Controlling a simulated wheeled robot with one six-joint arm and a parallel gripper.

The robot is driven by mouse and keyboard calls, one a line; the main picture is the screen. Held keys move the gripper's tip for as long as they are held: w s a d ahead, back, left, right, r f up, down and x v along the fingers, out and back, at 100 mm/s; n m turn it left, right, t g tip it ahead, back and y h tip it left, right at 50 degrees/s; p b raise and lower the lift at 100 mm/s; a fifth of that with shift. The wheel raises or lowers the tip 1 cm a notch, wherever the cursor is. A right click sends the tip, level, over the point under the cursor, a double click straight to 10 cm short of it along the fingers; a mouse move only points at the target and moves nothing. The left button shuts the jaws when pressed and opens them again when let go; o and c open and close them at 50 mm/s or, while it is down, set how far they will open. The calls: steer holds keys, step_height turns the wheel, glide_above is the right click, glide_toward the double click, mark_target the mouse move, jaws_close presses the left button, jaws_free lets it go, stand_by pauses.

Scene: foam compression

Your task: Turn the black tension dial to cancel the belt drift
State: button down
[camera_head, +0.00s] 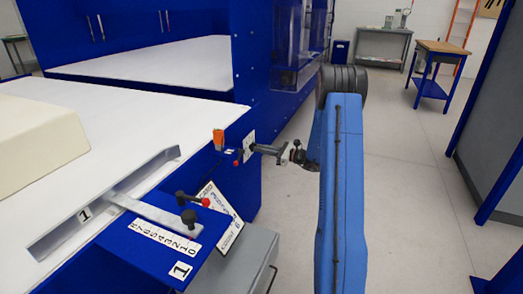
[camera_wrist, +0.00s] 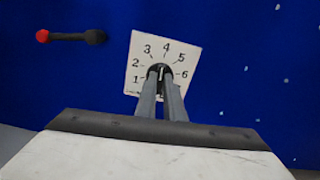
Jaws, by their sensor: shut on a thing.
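The black tension dial (camera_wrist: 159,70) sits on a white plate (camera_wrist: 178,46) numbered 1 to 6, on a blue panel. In the wrist view my gripper (camera_wrist: 161,78) has both fingers shut on the dial, from below and in front. The fingers hide the dial's lower part, and I cannot tell which number it points to. In the head view my gripper (camera_head: 252,149) reaches left to the small plate (camera_head: 248,147) on the blue machine's end, and the dial itself is hidden there.
A red-tipped black lever (camera_wrist: 72,37) is left of the dial plate. In the head view, a cream foam block (camera_head: 38,143) lies on the white belt (camera_head: 125,150). Open floor lies right.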

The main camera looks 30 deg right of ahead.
steer(key=shift+s+f+m, duration=0.1)
steer(key=shift+m, duration=0.4)
steer(key=c, duration=1.9)
jaws_free()
steer(key=shift+d, duration=0.1)
steer(key=shift+o, duration=0.2)
steer(key=v, duration=1.7)
steer(key=shift+s+d, duration=0.15)
